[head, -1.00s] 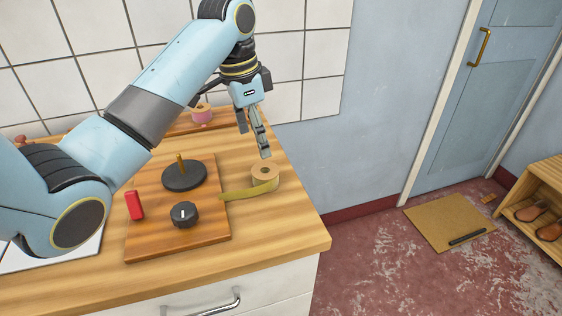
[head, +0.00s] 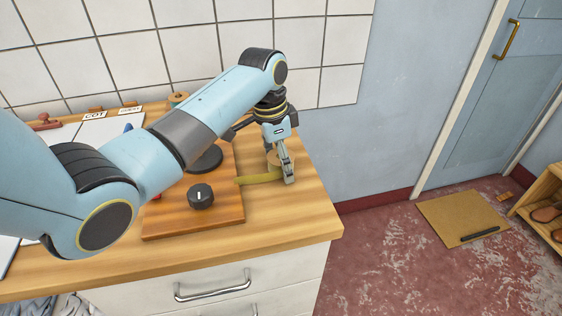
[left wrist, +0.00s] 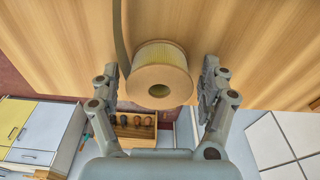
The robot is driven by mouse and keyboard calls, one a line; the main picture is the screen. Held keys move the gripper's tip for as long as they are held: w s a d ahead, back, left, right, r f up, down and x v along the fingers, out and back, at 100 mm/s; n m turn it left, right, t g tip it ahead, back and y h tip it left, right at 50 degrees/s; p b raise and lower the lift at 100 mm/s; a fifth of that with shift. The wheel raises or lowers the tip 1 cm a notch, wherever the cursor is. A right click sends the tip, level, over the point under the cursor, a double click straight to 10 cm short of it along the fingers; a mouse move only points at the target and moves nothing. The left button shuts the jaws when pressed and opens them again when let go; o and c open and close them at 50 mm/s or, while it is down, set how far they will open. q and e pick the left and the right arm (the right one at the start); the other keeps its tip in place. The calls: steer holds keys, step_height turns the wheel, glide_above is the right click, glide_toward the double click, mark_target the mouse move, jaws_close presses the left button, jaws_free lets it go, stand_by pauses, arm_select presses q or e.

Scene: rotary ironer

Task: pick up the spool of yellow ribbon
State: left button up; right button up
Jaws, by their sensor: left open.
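The spool of yellow ribbon (left wrist: 160,62) stands on the wooden worktop, and its round tan end with a hole faces the left wrist view. In the head view it is partly hidden behind my left gripper (head: 287,177), and its loose yellow tail (head: 257,179) runs left toward the wooden board. My left gripper is open, pointing down at the spool. In the left wrist view its fingers (left wrist: 160,75) stand one on each side of the spool, with a gap on both sides. My right gripper is not in view.
A wooden board (head: 180,221) with a black knob (head: 200,196) and a black disc (head: 207,160) lies left of the spool. The worktop's right front corner (head: 310,222) is clear.

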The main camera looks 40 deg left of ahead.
arm_select(q)
steer(key=c, duration=1.3)
steer(key=shift+o, duration=0.2)
steer(key=shift+r, duration=0.15)
